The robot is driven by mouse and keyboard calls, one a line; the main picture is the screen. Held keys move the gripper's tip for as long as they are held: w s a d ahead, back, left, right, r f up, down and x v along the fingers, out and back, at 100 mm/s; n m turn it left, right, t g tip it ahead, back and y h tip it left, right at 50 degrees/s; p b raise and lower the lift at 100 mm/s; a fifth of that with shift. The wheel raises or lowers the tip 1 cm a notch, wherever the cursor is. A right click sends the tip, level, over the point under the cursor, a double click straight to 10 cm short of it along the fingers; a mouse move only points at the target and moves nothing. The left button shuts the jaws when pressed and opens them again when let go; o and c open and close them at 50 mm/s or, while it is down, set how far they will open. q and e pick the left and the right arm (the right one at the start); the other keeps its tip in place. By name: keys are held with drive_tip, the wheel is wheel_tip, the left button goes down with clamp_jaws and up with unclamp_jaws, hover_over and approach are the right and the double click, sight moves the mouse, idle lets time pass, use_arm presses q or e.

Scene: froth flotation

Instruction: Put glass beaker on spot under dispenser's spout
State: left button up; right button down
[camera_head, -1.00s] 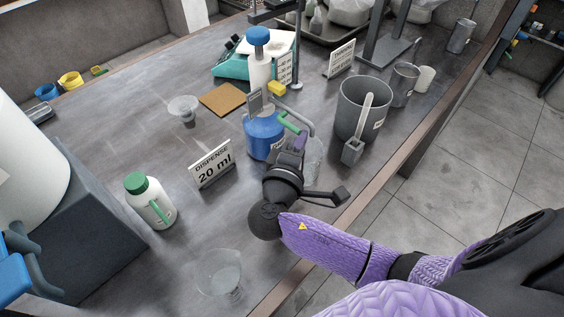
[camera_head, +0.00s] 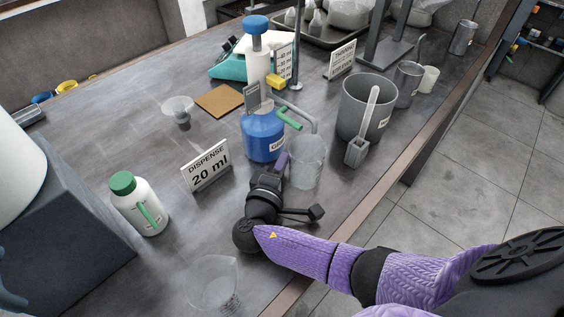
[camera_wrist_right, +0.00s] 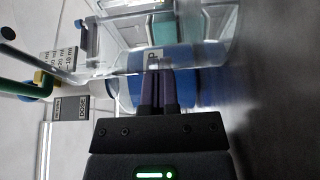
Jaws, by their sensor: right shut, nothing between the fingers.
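A clear glass beaker (camera_head: 306,162) stands upright beside the blue dispenser bottle (camera_head: 262,137), at the end of its grey curved spout (camera_head: 302,113). Whether it is centred on the spot cannot be told, as the spot is hidden. My right gripper (camera_head: 282,162) is shut and empty, low at the beaker's left side. Whether it touches the glass is unclear. In the right wrist view, the shut fingers (camera_wrist_right: 160,88) point at the blue bottle (camera_wrist_right: 203,62), with clear glass (camera_wrist_right: 112,65) across the upper part. My left gripper is out of view.
A second clear glass vessel (camera_head: 212,285) stands at the front. A "DISPENSE 20 ml" sign (camera_head: 206,166) and a green-capped white bottle (camera_head: 139,204) are at left. A grey bucket (camera_head: 365,105) with a scoop stands right of the beaker, near the table edge.

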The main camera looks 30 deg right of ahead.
drive_tip(key=shift+s+d+r+p, duration=0.1)
drive_tip(key=shift+s+d+p, duration=0.25)
drive_tip(key=shift+s+p, duration=0.4)
drive_tip(key=shift+s+d, duration=0.1)
drive_tip(key=shift+s, duration=0.15)
drive_tip(key=shift+w, duration=0.1)
drive_tip(key=shift+w+f, duration=0.1)
drive_tip(key=shift+f, duration=0.1)
